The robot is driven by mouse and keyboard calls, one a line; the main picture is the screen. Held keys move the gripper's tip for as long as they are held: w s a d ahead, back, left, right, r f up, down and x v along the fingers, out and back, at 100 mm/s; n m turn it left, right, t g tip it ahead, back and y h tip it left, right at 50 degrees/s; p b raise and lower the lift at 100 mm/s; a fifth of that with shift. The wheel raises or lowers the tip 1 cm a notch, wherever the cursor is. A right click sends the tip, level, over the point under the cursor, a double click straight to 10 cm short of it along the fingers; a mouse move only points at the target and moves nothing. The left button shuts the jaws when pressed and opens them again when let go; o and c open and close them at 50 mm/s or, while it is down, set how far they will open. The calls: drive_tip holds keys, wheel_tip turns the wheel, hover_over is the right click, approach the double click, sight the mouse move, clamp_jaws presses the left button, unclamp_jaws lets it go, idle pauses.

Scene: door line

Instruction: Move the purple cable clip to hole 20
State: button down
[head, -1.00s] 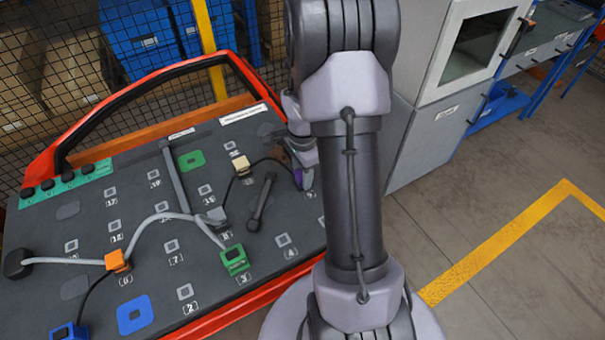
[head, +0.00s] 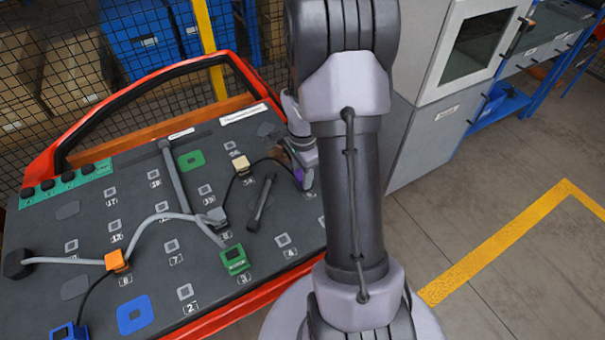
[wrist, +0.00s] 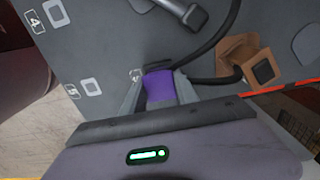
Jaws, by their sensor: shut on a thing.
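The purple cable clip (wrist: 158,88) sits between the two fingers of my gripper (wrist: 157,92) in the wrist view. The fingers are shut on its sides. A black cable (wrist: 205,79) runs from the clip toward a brown clip (wrist: 238,58). In the head view a little of the purple clip (head: 299,175) shows beside my arm, over the right part of the dark board (head: 205,255). I cannot tell whether it touches the board. I cannot make out a label for hole 20.
A tan clip (head: 241,164), grey clip (head: 217,216), green clip (head: 234,259), orange clip (head: 117,260) and blue clip (head: 68,331) stand on the board with cables. A dark handle-like bar (head: 260,203) lies near the middle. A grey cabinet (head: 435,120) stands to the right.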

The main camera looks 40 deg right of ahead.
drive_tip(key=shift+r, duration=0.1)
wheel_tip(320, 180, up, 7)
drive_tip(key=p, duration=0.5)
idle(0.3)
